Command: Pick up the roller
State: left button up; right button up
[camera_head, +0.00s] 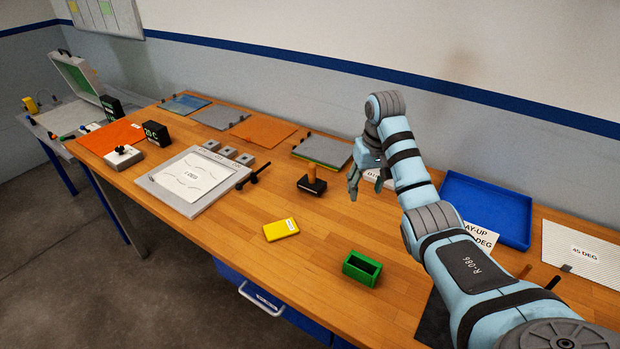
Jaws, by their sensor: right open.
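My right gripper (366,183) hangs fingers-down over the table, open and with nothing seen between its fingers. A black tool with an upright wooden-coloured handle (312,183) stands on the table just left of it, apart from the fingers. A small black tool with a thin handle (254,177) lies further left, beside the grey board. Either of these could be the roller; I cannot tell which for sure. My left gripper is not in view.
The wooden table (215,228) also holds a yellow box (281,229), an open green container (362,268), a blue tray (484,208) and a grey board with white sheet (190,180). Flat panels line the back by the wall. The front middle is fairly clear.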

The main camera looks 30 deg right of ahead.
aim_at(309, 183)
jog(key=i, duration=0.85)
